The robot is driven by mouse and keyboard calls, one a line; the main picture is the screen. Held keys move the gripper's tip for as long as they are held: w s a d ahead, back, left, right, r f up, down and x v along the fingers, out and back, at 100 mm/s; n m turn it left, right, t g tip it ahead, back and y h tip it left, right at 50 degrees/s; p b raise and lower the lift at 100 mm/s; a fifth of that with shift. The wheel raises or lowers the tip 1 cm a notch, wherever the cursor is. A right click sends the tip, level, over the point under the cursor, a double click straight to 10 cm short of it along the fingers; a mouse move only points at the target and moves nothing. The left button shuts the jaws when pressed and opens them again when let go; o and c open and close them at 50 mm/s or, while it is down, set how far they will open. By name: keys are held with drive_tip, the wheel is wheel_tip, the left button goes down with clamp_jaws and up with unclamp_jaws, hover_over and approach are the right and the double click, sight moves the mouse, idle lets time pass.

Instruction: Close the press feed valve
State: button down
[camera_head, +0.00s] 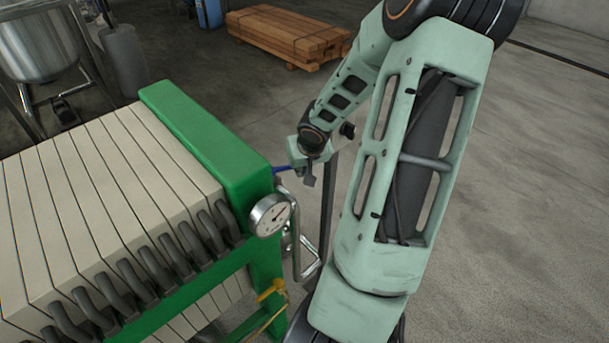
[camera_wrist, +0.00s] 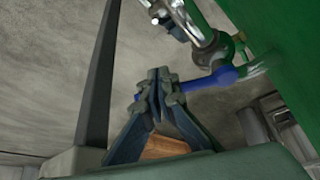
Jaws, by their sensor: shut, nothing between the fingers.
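The press feed valve shows in the wrist view as a blue lever handle (camera_wrist: 218,80) beside a metal pipe fitting (camera_wrist: 205,50) on the green press frame. In the head view a short piece of the blue handle (camera_head: 283,169) shows at the press's right end, just left of my gripper (camera_head: 300,172). In the wrist view my gripper (camera_wrist: 155,84) is shut and its fingertips are at the free end of the handle. The handle's end is partly hidden behind the fingertips, and I cannot tell whether they touch.
The filter press has pale plates (camera_head: 110,190), a green end plate (camera_head: 205,145) and a round gauge (camera_head: 269,214). A bent metal pipe (camera_head: 298,250) and a yellow valve (camera_head: 270,291) sit below. A timber stack (camera_head: 288,35) lies behind. The floor to the right is clear.

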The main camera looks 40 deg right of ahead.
drive_tip(key=shift+w+d, duration=0.15)
drive_tip(key=shift+w, duration=0.1)
drive_tip(key=shift+w+d+r, duration=0.1)
drive_tip(key=shift+w+d, duration=0.25)
drive_tip(key=shift+w, duration=0.1)
idle(0.6)
